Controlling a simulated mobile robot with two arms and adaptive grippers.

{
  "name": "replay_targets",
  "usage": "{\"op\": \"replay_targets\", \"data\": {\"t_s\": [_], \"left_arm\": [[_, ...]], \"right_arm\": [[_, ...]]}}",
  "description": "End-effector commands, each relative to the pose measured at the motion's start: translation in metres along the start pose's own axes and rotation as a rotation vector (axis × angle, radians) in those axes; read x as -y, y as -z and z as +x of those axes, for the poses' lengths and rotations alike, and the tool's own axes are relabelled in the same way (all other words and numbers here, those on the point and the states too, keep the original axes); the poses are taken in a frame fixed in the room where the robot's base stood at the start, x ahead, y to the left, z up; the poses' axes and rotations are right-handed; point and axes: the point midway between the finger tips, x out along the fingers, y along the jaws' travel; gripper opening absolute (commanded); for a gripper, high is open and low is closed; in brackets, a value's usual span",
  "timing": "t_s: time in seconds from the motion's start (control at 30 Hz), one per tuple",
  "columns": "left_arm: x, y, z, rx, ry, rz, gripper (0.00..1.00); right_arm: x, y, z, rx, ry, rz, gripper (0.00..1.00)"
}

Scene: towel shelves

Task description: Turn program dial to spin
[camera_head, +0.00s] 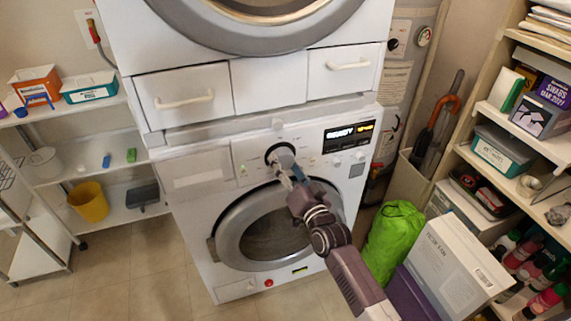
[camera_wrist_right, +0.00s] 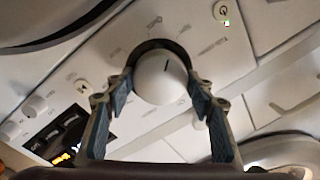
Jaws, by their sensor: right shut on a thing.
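The program dial (camera_wrist_right: 160,78) is a round white knob with a short dark pointer mark, set in a dark ring on the washer's panel. My right gripper (camera_wrist_right: 162,88) has one finger on each side of the dial and is shut on it. In the head view my right gripper (camera_head: 284,163) reaches the panel of the lower washing machine (camera_head: 196,218) and largely hides the dial. The lit display (camera_head: 349,131) sits right of the dial; its yellow word is too small to read surely. My left gripper is not in view.
A green bag (camera_head: 394,240) and a white box (camera_head: 452,262) stand at the right near my arm. Shelves with bins, including a yellow bucket (camera_head: 88,202), are at the left. The floor at lower left is clear.

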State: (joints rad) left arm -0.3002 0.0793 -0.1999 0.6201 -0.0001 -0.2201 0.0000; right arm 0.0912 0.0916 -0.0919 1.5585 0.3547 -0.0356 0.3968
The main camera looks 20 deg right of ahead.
Motion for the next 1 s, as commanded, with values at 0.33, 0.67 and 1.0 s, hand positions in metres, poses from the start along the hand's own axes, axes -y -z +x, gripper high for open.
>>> {"op": "replay_targets", "data": {"t_s": [0.33, 0.67, 1.0], "left_arm": [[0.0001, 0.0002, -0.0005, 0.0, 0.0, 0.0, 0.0], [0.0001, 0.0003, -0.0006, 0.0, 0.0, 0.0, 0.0], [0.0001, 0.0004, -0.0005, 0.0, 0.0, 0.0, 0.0]], "right_arm": [[-0.0006, -0.0007, 0.0, -0.012, 0.001, 0.164, 0.26], [-0.0007, -0.0009, -0.0001, -0.014, 0.001, 0.199, 0.26], [-0.0007, -0.001, -0.0001, -0.014, 0.001, 0.198, 0.6]]}}
